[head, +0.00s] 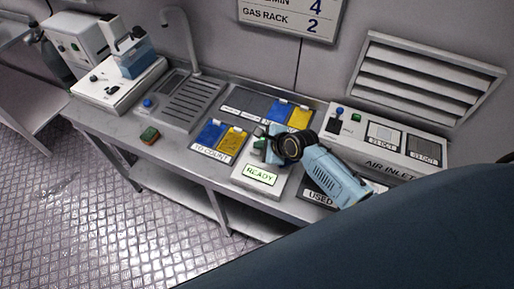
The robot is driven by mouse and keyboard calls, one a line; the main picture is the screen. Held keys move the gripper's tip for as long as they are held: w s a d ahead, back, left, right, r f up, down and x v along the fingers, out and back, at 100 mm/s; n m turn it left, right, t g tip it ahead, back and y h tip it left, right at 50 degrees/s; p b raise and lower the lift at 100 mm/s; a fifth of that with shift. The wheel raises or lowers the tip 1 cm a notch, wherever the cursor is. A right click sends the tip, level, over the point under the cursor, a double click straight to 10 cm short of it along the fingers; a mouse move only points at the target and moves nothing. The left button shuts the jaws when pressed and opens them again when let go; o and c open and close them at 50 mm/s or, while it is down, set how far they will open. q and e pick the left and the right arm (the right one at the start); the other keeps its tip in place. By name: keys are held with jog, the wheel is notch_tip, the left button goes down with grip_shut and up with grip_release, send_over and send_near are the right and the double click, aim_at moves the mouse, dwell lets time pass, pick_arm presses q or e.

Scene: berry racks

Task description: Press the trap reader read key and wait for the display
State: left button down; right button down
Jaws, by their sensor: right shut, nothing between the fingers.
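The trap reader (246,172) is a pale box on the steel bench, and its lit display (260,175) reads READY in green. My right gripper (266,147) is shut and empty over the reader's back part, with its black and light-blue wrist reaching in from the right. A green patch shows beside the fingers; I cannot tell if it is the read key or whether the fingers touch it. The hand hides part of the reader's top. My left gripper is not in view.
A TO COUNT tray (197,144) with blue and yellow cards lies left of the reader. A USED tray (320,198) is partly hidden under my right arm. An AIR INLET box (403,163) stands behind right. A sponge (149,135) lies near the front edge, left.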

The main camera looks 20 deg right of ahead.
aim_at(260, 151)
jog(key=shift+f, duration=0.3)
dwell(0.4)
jog(key=shift+r, duration=0.1)
jog(key=shift+r+p, duration=0.85)
jog(key=shift+p, duration=0.3)
notch_tip(260, 151, up, 5)
jog(key=p, duration=0.6)
